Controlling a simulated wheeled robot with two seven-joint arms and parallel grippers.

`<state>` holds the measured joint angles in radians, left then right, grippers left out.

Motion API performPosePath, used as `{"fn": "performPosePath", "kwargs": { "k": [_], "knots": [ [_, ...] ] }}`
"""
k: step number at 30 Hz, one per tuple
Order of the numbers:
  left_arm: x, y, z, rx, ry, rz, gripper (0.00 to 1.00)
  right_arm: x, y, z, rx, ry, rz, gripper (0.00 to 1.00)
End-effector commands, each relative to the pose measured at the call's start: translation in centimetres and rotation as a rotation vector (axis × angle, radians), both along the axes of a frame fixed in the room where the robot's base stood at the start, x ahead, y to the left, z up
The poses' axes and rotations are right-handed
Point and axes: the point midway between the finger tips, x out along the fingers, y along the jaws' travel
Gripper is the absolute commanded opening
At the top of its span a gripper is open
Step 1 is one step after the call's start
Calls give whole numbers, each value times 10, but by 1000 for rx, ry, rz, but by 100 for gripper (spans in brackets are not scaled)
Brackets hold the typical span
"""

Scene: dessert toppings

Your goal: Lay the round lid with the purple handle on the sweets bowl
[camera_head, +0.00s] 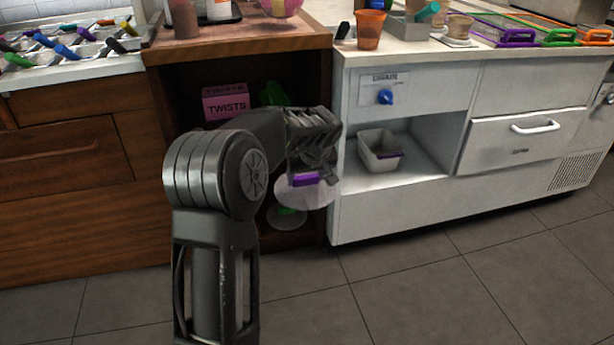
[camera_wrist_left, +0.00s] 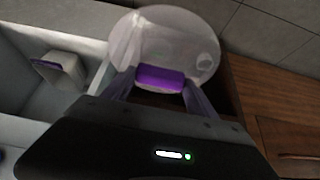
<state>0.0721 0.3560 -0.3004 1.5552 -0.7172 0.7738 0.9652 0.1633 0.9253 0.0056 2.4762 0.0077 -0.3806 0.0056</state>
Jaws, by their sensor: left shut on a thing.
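My left gripper (camera_head: 317,172) is shut on the purple handle (camera_head: 306,179) of a round, clear lid (camera_head: 318,194). It holds the lid in front of the brown cabinet's open shelves, below the counter tops. In the left wrist view the purple handle (camera_wrist_left: 160,78) sits between the fingertips, and the clear disc (camera_wrist_left: 165,32) extends beyond it. A pink bowl with colourful contents (camera_head: 281,7) stands on the brown cabinet top, cut by the upper picture edge; it may be the sweets bowl. My right gripper is out of view.
A pink TWISTS box (camera_head: 224,103) stands on the cabinet's shelf. Another clear lid with a green handle (camera_head: 287,212) is lower down. A white bin (camera_head: 378,152) sits in the white counter's niche. An orange cup (camera_head: 369,30) stands on the white counter.

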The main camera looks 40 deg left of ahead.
Motion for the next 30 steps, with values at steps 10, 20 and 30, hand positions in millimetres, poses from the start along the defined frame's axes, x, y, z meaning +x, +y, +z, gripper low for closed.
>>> {"fn": "performPosePath", "kwargs": {
  "k": [10, 20, 30],
  "knots": [
    [0, 0, 0, -1, -1, 0, 23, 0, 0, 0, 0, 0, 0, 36],
    [6, -37, 2, -2, -3, -104, 23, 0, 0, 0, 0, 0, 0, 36],
    [3, -198, 20, -1, -4, -589, 23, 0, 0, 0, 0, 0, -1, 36]
  ]
}}
